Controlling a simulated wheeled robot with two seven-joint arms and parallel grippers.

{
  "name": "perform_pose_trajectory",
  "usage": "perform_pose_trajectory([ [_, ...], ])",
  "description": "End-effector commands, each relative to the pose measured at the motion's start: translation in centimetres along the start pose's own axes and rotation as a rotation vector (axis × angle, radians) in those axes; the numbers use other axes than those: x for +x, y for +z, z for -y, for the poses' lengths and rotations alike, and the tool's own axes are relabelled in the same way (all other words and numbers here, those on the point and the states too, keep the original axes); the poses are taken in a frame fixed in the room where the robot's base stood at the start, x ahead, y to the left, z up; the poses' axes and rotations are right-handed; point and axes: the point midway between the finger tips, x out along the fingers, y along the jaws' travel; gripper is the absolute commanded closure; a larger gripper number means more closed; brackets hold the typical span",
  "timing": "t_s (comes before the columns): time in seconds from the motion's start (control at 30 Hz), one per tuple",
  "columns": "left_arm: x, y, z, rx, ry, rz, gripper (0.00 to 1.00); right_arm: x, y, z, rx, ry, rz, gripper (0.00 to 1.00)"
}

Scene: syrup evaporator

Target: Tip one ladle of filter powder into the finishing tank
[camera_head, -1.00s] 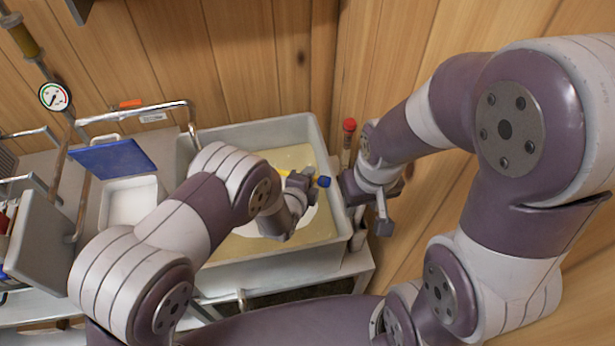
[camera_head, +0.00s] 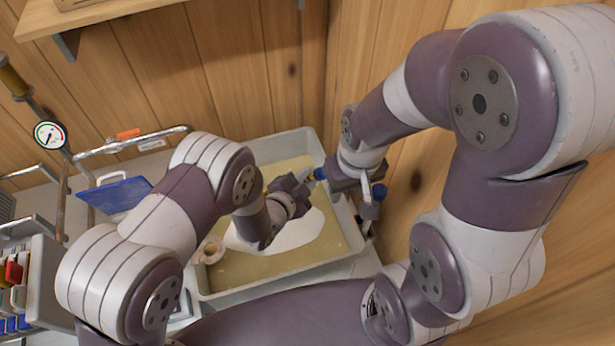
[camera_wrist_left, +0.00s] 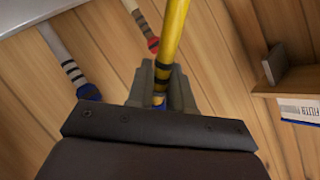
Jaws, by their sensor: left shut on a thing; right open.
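The finishing tank (camera_head: 350,222) is a grey rectangular basin holding yellowish liquid, with a large white patch (camera_head: 300,238) at its middle; I cannot tell whether the patch is powder. My left gripper (camera_head: 294,184) is over the tank, shut on a yellow handle (camera_wrist_left: 172,35), which shows between its jaws in the left wrist view. A blue end (camera_head: 320,173) shows beside the gripper; the ladle's bowl is not visible. My right gripper (camera_head: 372,190) is open at the tank's right rim, close to the blue end.
A round pale fitting (camera_head: 209,250) sits at the tank's left side. A blue lid (camera_head: 114,194), metal rail (camera_head: 135,142) and gauge (camera_head: 49,135) stand left. Two other handles, one blue-ended (camera_wrist_left: 74,72) and one red-ended (camera_wrist_left: 143,28), show in the wrist view. A wooden shelf holds a labelled box (camera_wrist_left: 300,110).

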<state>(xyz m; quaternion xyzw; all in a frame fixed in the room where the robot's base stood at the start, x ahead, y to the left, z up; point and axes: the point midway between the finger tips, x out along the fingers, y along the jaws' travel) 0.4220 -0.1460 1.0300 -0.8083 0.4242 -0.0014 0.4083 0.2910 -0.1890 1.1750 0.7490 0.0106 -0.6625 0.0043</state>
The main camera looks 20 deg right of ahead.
Motion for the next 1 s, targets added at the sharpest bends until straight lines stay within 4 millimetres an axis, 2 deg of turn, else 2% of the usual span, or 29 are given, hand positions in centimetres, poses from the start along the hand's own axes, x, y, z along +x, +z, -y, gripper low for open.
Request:
perform_pose_trajectory([
  [0.03, -0.7, -0.4, 1.4, -0.051, -0.003, -0.023, 1.00, -1.2, -0.1, 0.0, 0.000, 0.000, 0.000, 0.57],
  [0.17, -1.8, -0.8, 3.5, -0.200, -0.002, -0.101, 1.00, -2.5, -0.3, 0.0, 0.000, 0.000, 0.000, 0.57],
  [0.23, -2.1, 0.0, 4.2, -0.285, -0.005, -0.145, 1.00, -1.5, -0.2, 0.0, 0.000, 0.000, -0.001, 0.57],
  [0.5, -4.3, 0.8, 8.2, -0.588, -0.001, -0.305, 1.00, -0.4, -0.1, 0.0, 0.000, 0.000, 0.000, 0.57],
  [0.7, -5.2, 1.1, 9.9, -0.712, 0.001, -0.369, 1.00, -0.1, 0.0, 0.0, 0.000, 0.000, 0.000, 0.57],
  [1.0, -5.3, 1.0, 10.3, -0.738, 0.003, -0.383, 1.00, -0.1, -0.1, 0.0, 0.000, 0.000, 0.000, 0.57],
])
